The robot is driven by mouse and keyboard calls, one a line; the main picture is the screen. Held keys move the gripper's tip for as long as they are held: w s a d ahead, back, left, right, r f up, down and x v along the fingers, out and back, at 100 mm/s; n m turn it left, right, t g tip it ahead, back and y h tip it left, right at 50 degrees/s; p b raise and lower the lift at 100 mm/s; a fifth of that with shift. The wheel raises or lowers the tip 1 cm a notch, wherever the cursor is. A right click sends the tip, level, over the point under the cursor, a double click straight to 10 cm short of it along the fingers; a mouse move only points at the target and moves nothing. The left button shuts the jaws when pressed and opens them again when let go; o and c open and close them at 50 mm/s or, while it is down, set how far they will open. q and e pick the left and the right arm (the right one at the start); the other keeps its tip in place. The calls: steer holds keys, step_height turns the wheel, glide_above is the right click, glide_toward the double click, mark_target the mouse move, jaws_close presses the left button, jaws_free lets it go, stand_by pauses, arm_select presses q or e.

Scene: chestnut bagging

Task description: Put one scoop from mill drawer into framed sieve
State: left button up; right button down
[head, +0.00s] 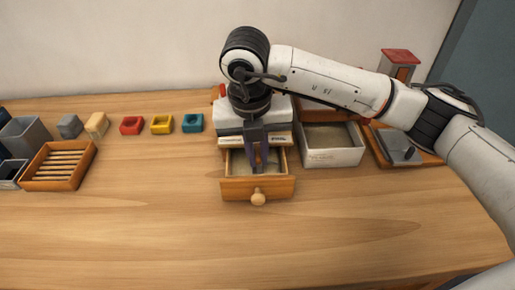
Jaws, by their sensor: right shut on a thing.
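The mill drawer (236,188) is wooden with a round knob, pulled open below the grey and white mill (228,122), and holds brownish-grey meal (238,164). My right gripper (258,164) points down into the drawer. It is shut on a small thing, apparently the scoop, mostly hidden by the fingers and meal. I cannot tell how full it is. A wooden frame with pale slats (38,180) stands at the left; I cannot tell for sure whether it is the framed sieve. My left gripper is not in view.
A pale box (332,157) with brownish contents stands right of the drawer. A wooden tray (436,159) with a grey piece is farther right. Red (132,125), yellow (162,124) and teal (193,123) blocks stand left of the mill. The table front is clear.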

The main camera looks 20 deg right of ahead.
steer(key=shift+w+r, duration=0.1)
steer(key=shift+r, duration=0.45)
steer(key=shift+r+p, duration=0.6)
steer(key=shift+r, duration=0.25)
steer(key=shift+a+r+p, duration=0.15)
steer(key=shift+r+p, duration=0.95)
steer(key=shift+r, duration=1.7)
